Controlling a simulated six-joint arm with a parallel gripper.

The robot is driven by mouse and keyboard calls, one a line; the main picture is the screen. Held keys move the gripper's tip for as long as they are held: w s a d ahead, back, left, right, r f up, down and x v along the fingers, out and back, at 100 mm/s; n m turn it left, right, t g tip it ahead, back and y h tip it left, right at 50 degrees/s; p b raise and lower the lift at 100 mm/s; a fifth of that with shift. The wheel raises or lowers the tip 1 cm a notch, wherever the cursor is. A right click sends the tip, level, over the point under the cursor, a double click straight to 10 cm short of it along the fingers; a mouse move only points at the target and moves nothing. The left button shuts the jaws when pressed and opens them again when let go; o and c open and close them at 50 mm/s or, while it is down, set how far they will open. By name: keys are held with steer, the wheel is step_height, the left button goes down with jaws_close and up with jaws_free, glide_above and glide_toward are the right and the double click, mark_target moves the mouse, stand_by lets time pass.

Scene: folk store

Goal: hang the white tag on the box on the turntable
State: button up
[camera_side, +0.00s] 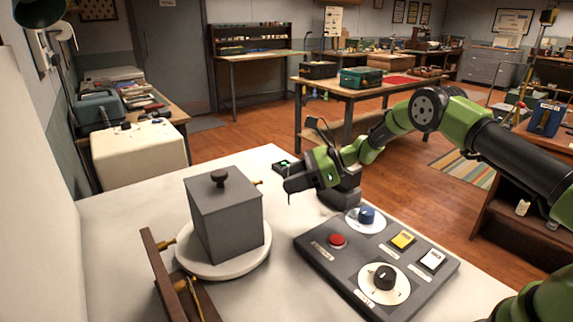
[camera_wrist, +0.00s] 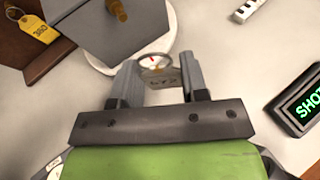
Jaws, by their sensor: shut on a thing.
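The grey box (camera_side: 226,220) with a dark knob on its lid stands on the round white turntable (camera_side: 258,257). Brass pegs stick out of the box's sides; one peg (camera_wrist: 118,9) shows at the top of the wrist view. My gripper (camera_wrist: 158,78) is shut on the white tag (camera_wrist: 167,80), which looks greyish and has a ring at its top. The tag is apart from the peg, just beyond the turntable's rim in the wrist view. In the side view, my gripper (camera_side: 290,185) is right of the box, and the tag is hard to make out.
A wooden stand (camera_side: 157,262) with brass pegs is beside the turntable; a yellow tag (camera_wrist: 38,28) hangs there. A dark control panel (camera_side: 375,262) with buttons and dials lies at front right. A small display (camera_wrist: 303,104) with green letters sits right of my gripper.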

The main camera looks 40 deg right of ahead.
steer(key=shift+w+a+f, duration=0.1)
steer(key=shift+a+f, duration=0.1)
steer(key=shift+a, duration=1)
steer(key=shift+w+a+f, duration=0.1)
steer(key=shift+a+f, duration=0.1)
steer(key=shift+a, duration=1.05)
steer(key=shift+w+a+f, duration=0.1)
steer(key=shift+a+f, duration=0.1)
steer(key=shift+a, duration=1)
steer(key=shift+f, duration=0.1)
steer(key=o, duration=1)
